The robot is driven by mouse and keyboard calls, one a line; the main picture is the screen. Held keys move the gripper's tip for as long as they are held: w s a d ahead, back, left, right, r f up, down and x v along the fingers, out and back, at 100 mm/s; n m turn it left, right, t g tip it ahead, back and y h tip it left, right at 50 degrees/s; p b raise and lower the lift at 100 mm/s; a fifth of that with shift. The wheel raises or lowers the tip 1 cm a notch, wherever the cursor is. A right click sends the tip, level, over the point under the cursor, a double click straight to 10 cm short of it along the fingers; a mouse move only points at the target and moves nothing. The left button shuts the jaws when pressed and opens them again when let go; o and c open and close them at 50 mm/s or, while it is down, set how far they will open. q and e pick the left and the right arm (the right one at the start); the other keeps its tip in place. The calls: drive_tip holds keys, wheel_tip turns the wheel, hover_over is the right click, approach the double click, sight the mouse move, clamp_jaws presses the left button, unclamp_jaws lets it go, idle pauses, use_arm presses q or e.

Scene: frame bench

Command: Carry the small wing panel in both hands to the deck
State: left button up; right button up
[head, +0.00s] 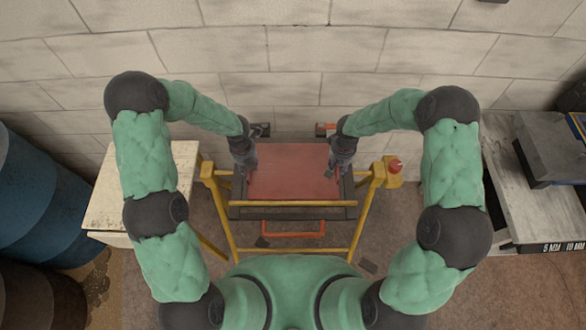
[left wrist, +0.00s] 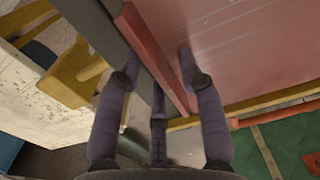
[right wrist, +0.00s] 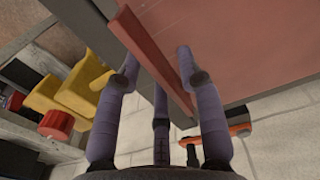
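The small wing panel (head: 287,168) is a flat red sheet with a raised lip along its left and right edges. It lies on a dark frame (head: 292,212) within a yellow stand. My left gripper (head: 246,172) is at the panel's left edge. In the left wrist view its fingers (left wrist: 158,62) stand either side of the panel's lip (left wrist: 152,50), with a gap showing on the inner side. My right gripper (head: 336,170) is at the right edge. Its fingers (right wrist: 158,58) straddle the other lip (right wrist: 150,52), also with an inner gap. I cannot tell which surface is the deck.
A pale table (head: 104,205) stands at left beside blue drums (head: 45,205). A grey bench (head: 520,205) stands at right. The yellow stand (head: 358,225) has a red button (head: 395,165) and an orange bar (head: 292,235). A block wall is close behind.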

use_arm(q)
drive_tip(key=shift+r, duration=0.1)
use_arm(e)
drive_tip(key=shift+r, duration=0.6)
use_arm(q)
wheel_tip(320, 180, up, 12)
use_arm(e)
wheel_tip(320, 180, up, 11)
drive_tip(key=shift+f, duration=0.1)
idle(0.6)
